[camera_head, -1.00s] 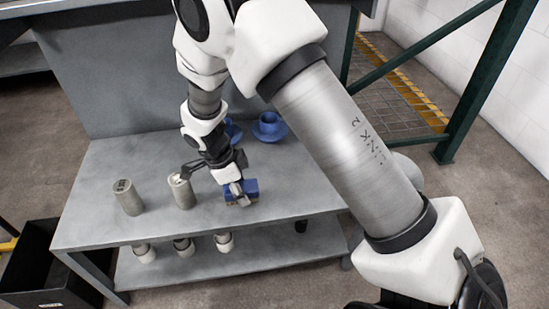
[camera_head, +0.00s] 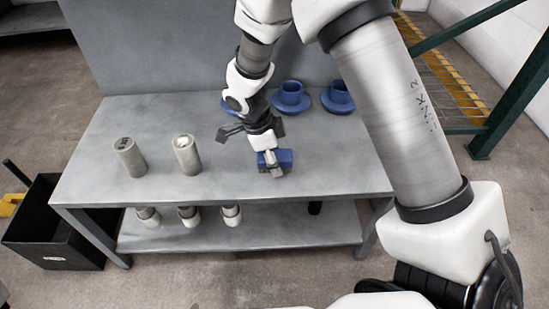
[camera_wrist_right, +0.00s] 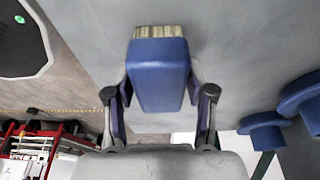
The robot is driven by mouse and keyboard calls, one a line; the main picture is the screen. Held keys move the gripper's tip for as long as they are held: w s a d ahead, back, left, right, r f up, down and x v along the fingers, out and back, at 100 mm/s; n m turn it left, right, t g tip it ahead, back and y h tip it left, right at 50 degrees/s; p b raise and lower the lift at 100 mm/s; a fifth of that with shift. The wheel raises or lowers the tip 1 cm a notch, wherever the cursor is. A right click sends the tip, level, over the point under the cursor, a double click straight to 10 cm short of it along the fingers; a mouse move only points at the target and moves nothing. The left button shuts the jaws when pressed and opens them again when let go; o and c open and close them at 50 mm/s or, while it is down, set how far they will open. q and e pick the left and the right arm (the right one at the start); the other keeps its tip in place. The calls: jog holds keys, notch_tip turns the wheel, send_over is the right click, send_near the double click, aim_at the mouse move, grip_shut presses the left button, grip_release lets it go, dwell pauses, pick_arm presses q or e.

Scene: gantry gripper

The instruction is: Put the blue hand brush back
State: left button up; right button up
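The blue hand brush (camera_head: 284,157) is at my right gripper (camera_head: 271,162), over the middle of the grey workbench. In the right wrist view the brush's blue body (camera_wrist_right: 158,75) sits between the two dark fingers of the gripper (camera_wrist_right: 161,100), which press on its sides. Its pale bristles stick out past the far end of the body. I cannot tell whether the brush touches the bench top. My left gripper is not in view.
Two grey cylinders (camera_head: 130,157) (camera_head: 187,155) stand on the bench's left side. Blue flanged parts (camera_head: 291,97) (camera_head: 338,96) stand at the back. More cylinders (camera_head: 189,215) show on the lower shelf. A black bin (camera_head: 45,225) is at the left. The bench's front right is clear.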

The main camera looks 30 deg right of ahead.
aim_at(261, 155)
jog(key=shift+r, duration=0.15)
jog(key=shift+r+p, duration=0.35)
jog(key=p+v, duration=0.5)
jog(key=v, duration=0.6)
jog(key=shift+r, duration=0.15)
